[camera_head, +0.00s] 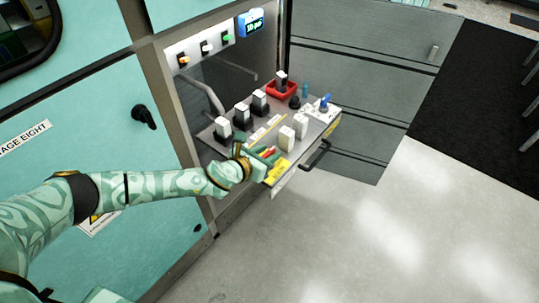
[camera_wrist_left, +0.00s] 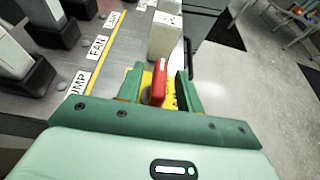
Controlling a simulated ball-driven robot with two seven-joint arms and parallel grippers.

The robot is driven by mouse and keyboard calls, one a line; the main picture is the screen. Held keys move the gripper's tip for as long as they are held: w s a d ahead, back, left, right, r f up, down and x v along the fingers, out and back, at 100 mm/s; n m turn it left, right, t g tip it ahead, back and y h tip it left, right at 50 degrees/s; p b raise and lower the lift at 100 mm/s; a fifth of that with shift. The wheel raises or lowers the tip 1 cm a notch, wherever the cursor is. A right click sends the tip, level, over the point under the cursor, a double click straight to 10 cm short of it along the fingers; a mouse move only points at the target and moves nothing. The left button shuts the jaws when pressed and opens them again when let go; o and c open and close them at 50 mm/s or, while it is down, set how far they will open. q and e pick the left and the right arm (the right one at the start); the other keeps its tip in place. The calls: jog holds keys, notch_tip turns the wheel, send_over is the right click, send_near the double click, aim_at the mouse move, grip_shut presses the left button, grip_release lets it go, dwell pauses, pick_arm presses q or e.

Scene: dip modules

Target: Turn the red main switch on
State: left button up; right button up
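The red main switch (camera_wrist_left: 158,84) is a red lever on a yellow plate (camera_wrist_left: 171,101) at the near end of the panel. In the left wrist view its lever stands up between the two green fingers of my left gripper (camera_wrist_left: 160,88), with a small gap on each side. The gripper is open around it. In the head view, my left gripper (camera_head: 266,156) is at the panel's front corner, and a little of the red lever (camera_head: 267,151) shows by the fingers. The lever's base is partly hidden. My right gripper is not in view.
The pulled-out panel (camera_head: 262,123) carries several white-topped black switches (camera_head: 241,112), white blocks (camera_head: 286,138), a red tray (camera_head: 288,89) and a blue-handled part (camera_head: 325,101). A black handle (camera_head: 318,155) juts from its front. Open floor (camera_head: 370,230) lies to the right.

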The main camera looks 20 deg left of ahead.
pick_arm(q)
jog(key=shift+w+d+f, duration=0.15)
jog(key=shift+w+d, duration=0.05)
jog(key=shift+w, duration=0.3)
jog(key=shift+c, duration=0.3)
grip_shut()
